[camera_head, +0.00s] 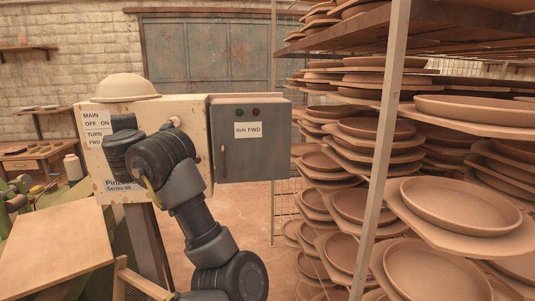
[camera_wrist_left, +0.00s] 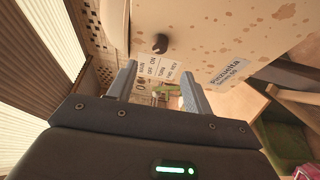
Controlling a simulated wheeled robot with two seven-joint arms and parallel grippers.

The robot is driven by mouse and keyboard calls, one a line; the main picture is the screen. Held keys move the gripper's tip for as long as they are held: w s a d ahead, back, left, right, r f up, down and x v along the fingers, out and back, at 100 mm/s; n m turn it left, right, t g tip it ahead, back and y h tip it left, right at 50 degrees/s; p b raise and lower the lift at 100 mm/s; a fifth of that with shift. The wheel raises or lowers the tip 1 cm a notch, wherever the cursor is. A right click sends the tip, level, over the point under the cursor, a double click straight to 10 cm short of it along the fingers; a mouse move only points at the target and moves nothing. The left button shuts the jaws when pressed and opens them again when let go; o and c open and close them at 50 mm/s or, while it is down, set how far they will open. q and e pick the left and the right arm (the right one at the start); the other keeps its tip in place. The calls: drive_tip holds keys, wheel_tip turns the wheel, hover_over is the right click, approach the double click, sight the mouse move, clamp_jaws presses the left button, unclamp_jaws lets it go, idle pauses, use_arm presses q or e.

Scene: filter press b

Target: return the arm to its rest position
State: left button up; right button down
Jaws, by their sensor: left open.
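My left arm rises from the bottom of the head view in front of a cream, stained control box. Its bulky wrist hides my left gripper there. In the left wrist view my left gripper (camera_wrist_left: 160,88) is open, its two fingers apart with nothing between them. Beyond the fingertips is the cream box (camera_wrist_left: 230,30), with a dark round knob (camera_wrist_left: 160,44) and a switch label plate (camera_wrist_left: 158,69). The fingers look clear of the box, though the gap is hard to judge. My right gripper is in neither view.
The cream box (camera_head: 187,108) carries a hard hat (camera_head: 125,87). A grey cabinet (camera_head: 250,160) marked RUN FWD adjoins it. Tall racks of clay plates (camera_head: 460,205) fill the right side behind a metal post (camera_head: 383,120). A wooden board (camera_head: 55,245) lies at lower left.

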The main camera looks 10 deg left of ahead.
use_arm(q)
drive_tip(key=p+x, duration=0.3)
drive_tip(key=x, duration=0.7)
drive_tip(key=shift+w+a+p, duration=0.25)
drive_tip(key=shift+w+p, duration=0.05)
drive_tip(key=shift+p, duration=0.05)
drive_tip(key=shift+d, duration=0.1)
drive_tip(key=b+v, duration=0.4)
drive_tip(key=v, duration=0.6)
drive_tip(key=w+a+f+m+t+h, duration=0.1)
drive_tip(key=w+a+m+t+h, duration=0.3)
drive_tip(key=m, duration=1.8)
drive_tip(key=w+a+t, duration=0.3)
drive_tip(key=a, duration=0.1)
drive_tip(key=shift+t+b, duration=0.3)
drive_tip(key=shift+b, duration=0.05)
